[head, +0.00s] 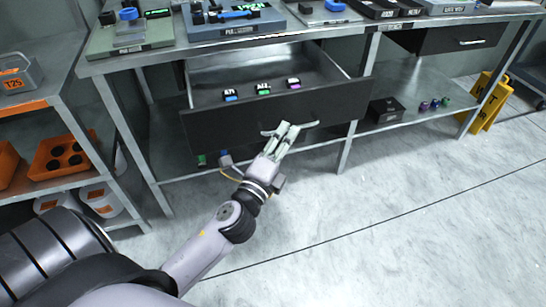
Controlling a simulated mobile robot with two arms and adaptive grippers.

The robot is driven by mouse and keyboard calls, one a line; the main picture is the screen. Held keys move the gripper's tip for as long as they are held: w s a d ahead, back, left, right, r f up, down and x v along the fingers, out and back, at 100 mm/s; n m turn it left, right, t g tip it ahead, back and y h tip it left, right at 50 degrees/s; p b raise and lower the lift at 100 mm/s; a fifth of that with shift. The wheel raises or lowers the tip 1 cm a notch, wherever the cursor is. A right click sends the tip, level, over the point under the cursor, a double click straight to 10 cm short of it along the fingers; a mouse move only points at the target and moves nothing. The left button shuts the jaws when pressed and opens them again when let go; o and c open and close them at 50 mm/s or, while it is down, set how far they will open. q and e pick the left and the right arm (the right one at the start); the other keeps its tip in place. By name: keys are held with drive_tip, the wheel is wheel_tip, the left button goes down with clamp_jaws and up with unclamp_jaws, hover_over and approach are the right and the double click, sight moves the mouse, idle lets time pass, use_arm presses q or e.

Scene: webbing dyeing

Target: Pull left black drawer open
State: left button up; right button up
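The left black drawer (222,121) under the workbench is pulled out. Its inside shows from above, with small dark blocks in it. Its bar handle (310,124) runs across the front face. My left gripper (288,128) is at the middle of this handle, with its two fingers close together on the bar. The fingers hide the middle of the handle. My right gripper is not in view.
The workbench top (300,32) carries trays and devices above the drawer. A second black drawer (455,40) at the right looks closed. A shelf rack (60,105) stands at the left. A yellow wet-floor sign (487,100) stands at the right. The floor in front is clear.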

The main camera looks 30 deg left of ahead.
use_arm(q)
drive_tip(key=s+f, duration=0.1)
drive_tip(key=s, duration=0.7)
drive_tip(key=shift+d, duration=0.25)
